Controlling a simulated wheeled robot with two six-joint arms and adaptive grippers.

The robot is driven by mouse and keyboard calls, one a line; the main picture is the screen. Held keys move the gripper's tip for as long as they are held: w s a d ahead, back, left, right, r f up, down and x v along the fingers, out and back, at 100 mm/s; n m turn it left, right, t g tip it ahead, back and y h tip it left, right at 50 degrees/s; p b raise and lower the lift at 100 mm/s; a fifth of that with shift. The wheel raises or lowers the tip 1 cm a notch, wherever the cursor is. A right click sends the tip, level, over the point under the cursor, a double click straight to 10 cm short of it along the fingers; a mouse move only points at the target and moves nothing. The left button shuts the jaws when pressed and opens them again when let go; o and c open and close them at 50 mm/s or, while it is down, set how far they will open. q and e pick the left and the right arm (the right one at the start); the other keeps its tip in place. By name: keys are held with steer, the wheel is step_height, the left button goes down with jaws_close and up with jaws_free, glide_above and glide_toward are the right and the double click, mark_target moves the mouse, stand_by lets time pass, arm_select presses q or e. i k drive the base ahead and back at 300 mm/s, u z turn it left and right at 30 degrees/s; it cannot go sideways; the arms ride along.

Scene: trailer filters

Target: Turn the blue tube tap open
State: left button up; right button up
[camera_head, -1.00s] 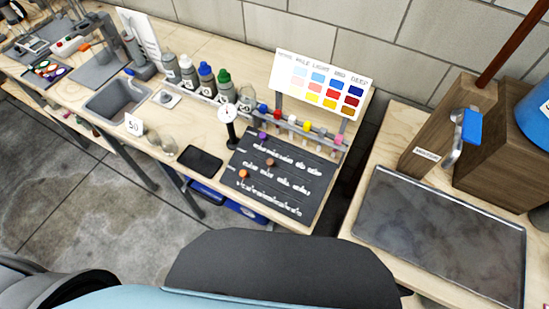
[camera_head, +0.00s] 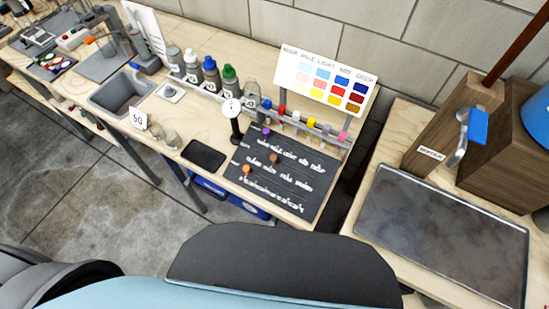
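I cannot make out for certain which thing is the blue tube tap. A small blue piece (camera_head: 134,66) shows at the back edge of the grey sink (camera_head: 112,92), beside a grey upright fitting (camera_head: 145,58). It is too small to tell whether it is a tap or how it is turned. An orange tube-like piece (camera_head: 97,38) shows farther back left. Neither of my grippers is in view.
The long bench holds capped bottles (camera_head: 210,75), a dial gauge (camera_head: 232,110), a dark tablet (camera_head: 204,155), a black board (camera_head: 280,175) and a colour chart (camera_head: 328,78). A grey tray (camera_head: 440,235) lies on the right table. Open floor (camera_head: 70,190) shows at left.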

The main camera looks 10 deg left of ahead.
mark_target(133, 65)
steer(key=k, duration=1.25)
steer(key=u, duration=0.9)
steer(key=i, duration=0.7)
steer(key=u, duration=0.55)
steer(key=i, duration=1.25)
steer(key=z, duration=3.6)
